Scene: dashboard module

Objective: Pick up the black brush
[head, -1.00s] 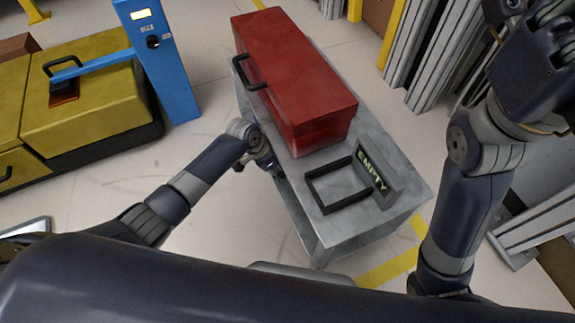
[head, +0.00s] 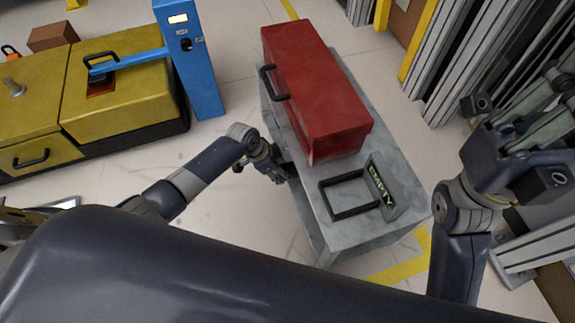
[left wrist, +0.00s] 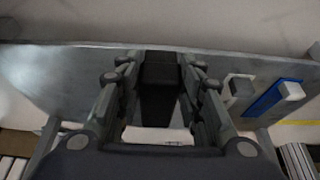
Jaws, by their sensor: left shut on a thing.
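My left gripper (head: 270,168) is at the left side of the grey cart (head: 318,215), below its top. In the left wrist view its fingers (left wrist: 160,75) are closed on the two sides of a black blocky thing (left wrist: 158,78) in front of the cart's grey face. I cannot tell from its shape whether this is the black brush. No other brush is clear in view. My right gripper (head: 535,135) is raised at the right, away from the cart; whether its fingers are open is unclear.
A red toolbox (head: 318,95) and a black frame with an EMPTY sign (head: 382,187) stand on the cart. A yellow case (head: 115,70) and blue post (head: 192,60) are at the left. Metal profiles (head: 470,65) lean at the right.

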